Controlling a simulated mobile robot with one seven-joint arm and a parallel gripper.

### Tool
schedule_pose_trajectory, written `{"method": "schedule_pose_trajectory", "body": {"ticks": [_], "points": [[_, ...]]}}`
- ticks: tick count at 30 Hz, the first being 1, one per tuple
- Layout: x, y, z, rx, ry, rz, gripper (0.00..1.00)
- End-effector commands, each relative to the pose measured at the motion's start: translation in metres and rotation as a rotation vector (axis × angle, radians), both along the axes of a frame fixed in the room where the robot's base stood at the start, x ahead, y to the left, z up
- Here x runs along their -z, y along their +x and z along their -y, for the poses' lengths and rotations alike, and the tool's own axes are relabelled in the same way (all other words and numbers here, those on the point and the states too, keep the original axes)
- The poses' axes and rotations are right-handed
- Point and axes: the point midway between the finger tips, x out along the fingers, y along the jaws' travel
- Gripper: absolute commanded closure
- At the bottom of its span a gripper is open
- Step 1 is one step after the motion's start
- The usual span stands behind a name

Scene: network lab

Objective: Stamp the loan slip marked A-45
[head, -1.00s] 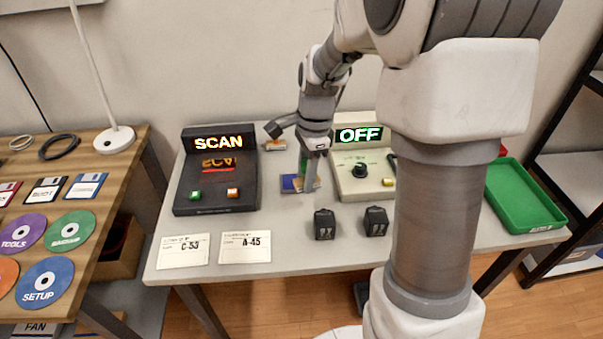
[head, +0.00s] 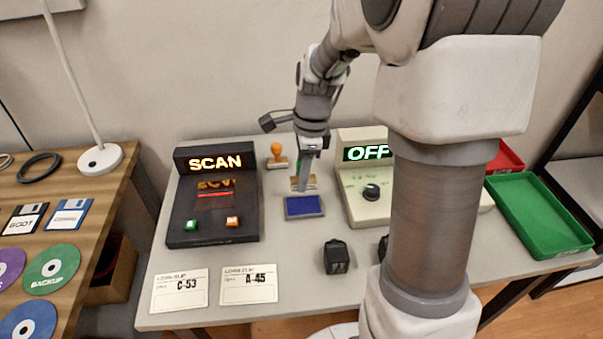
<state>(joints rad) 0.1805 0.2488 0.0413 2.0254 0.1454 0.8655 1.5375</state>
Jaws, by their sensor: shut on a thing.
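The loan slip marked A-45 (head: 249,287) lies flat at the table's front edge, right of the slip marked C-53 (head: 180,291). My gripper (head: 305,182) points down behind the blue ink pad (head: 304,208) in the picture. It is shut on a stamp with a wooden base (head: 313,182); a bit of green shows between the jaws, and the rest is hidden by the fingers. I cannot tell whether the base is raised or touches the table. A second stamp with an orange handle (head: 277,154) stands upright to the left.
The black SCAN device (head: 213,228) stands left of the pad, and the pale device reading OFF (head: 350,202) right. A black block (head: 336,257) stands in front; another is mostly hidden by my arm. A green tray (head: 540,218) and red tray (head: 504,158) are at right.

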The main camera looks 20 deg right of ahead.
Motion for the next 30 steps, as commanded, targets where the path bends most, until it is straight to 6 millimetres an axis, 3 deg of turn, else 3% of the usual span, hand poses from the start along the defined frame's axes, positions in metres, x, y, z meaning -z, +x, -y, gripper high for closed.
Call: {"method": "schedule_pose_trajectory", "body": {"ticks": [15,30], "points": [[0.052,0.000,0.000,-0.001,0.000,0.000,0.99],[0.055,0.000,0.000,-0.001,0.000,0.000,0.99]]}}
